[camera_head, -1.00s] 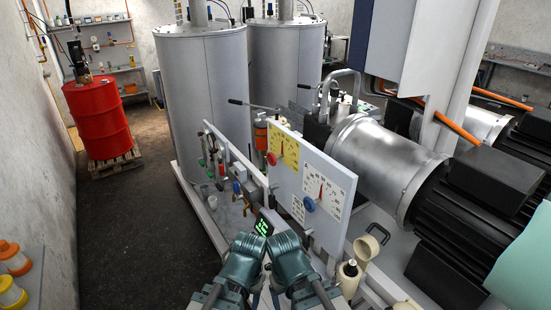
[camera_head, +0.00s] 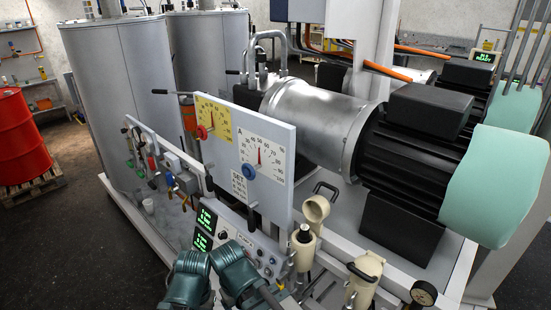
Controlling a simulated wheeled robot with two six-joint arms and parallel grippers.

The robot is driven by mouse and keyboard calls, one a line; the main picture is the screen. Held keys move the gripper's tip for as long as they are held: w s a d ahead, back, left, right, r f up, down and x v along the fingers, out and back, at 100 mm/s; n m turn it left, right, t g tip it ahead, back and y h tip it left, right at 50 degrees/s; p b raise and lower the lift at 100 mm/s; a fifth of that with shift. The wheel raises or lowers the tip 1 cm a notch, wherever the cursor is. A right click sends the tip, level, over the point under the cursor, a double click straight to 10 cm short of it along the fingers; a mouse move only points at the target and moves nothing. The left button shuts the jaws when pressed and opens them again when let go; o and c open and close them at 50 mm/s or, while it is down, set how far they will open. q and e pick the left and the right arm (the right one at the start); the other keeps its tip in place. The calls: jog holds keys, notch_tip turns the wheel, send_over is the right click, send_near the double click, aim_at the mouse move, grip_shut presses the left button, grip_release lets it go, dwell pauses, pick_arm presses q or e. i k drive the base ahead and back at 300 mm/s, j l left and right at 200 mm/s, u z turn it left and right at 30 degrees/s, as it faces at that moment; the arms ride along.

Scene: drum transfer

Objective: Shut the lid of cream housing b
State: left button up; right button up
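Two cream housings stand on the skid right of my grippers. The nearer-to-panel cream housing (camera_head: 302,250) has its round lid (camera_head: 316,209) swung up, and a dark-topped insert shows in its mouth. The other cream housing (camera_head: 361,290), further right, has a cream top with a black handle; whether it is fully shut is unclear. I cannot read which one is b. My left gripper (camera_head: 192,262) and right gripper (camera_head: 229,254) are side by side at the bottom, left of both housings and apart from them. Their fingertips are too unclear to tell open from shut.
A gauge board (camera_head: 245,150) stands upright behind the grippers, with a control panel (camera_head: 235,232) below it. A large motor (camera_head: 415,150) fills the right side. A pressure gauge (camera_head: 424,292) sits at the lower right. Open floor (camera_head: 70,240) lies to the left.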

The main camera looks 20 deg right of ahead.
aim_at(316, 208)
jog(key=k+j, duration=0.2)
jog(key=k, duration=0.3)
jog(key=k+j, duration=0.2)
jog(key=k, duration=0.25)
